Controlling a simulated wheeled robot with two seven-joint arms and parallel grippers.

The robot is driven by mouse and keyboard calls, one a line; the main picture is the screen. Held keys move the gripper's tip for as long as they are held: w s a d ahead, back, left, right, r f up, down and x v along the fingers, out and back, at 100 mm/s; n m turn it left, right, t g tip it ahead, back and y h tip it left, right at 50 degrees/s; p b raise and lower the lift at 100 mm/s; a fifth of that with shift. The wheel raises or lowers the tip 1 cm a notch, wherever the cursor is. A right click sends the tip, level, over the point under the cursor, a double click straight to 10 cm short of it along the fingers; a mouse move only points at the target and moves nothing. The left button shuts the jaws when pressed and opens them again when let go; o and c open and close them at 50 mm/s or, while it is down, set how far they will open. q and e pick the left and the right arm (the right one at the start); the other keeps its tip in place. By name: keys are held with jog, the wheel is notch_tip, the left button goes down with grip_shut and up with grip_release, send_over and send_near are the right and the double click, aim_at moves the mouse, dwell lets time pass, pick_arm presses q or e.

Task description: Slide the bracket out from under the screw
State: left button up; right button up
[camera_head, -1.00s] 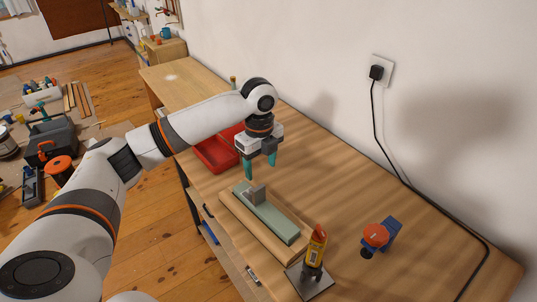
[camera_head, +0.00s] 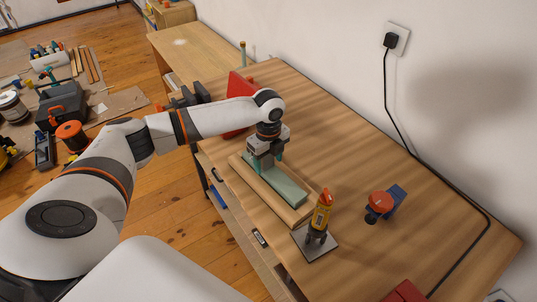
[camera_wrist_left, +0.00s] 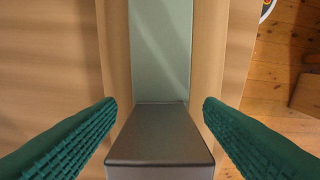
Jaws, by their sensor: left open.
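A grey metal block-like piece (camera_wrist_left: 160,150), which may be the bracket, stands on the pale green slab (camera_head: 288,187). In the left wrist view the slab (camera_wrist_left: 160,50) runs away beyond the grey piece. My left gripper (camera_head: 266,160) is over the slab's far end in the head view and mostly hides the grey piece. In the left wrist view its open green fingers (camera_wrist_left: 159,106) stand one on each side of the grey piece, with a gap on both sides. I cannot make out a screw. My right gripper is not in view.
The slab lies on a wooden base (camera_head: 245,170) on the workbench (camera_head: 350,160). A yellow-and-red tool (camera_head: 321,215) stands on a metal plate (camera_head: 322,246) nearby. An orange-and-blue item (camera_head: 381,205) lies to the right. A red tray (camera_head: 240,88) is behind my arm.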

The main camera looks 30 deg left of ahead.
aim_at(281, 179)
pick_arm(q)
jog(key=shift+c, duration=0.2)
jog(key=c, duration=1.1)
jog(key=shift+s+d+r+p, duration=0.1)
jog(key=shift+s+d+p, duration=0.1)
jog(key=shift+d+p, duration=0.35)
jog(key=shift+s+d+p, duration=0.15)
jog(key=shift+d+p, duration=0.2)
jog(key=shift+d, duration=0.35)
jog(key=shift+s+d, duration=0.1)
jog(key=shift+d, duration=0.3)
jog(key=shift+s+d+p, duration=0.1)
jog(key=shift+d+p, duration=0.2)
jog(key=shift+p, duration=0.2)
jog(key=shift+s+d+p, duration=0.2)
jog(key=shift+d+p, duration=0.2)
jog(key=shift+d, duration=0.3)
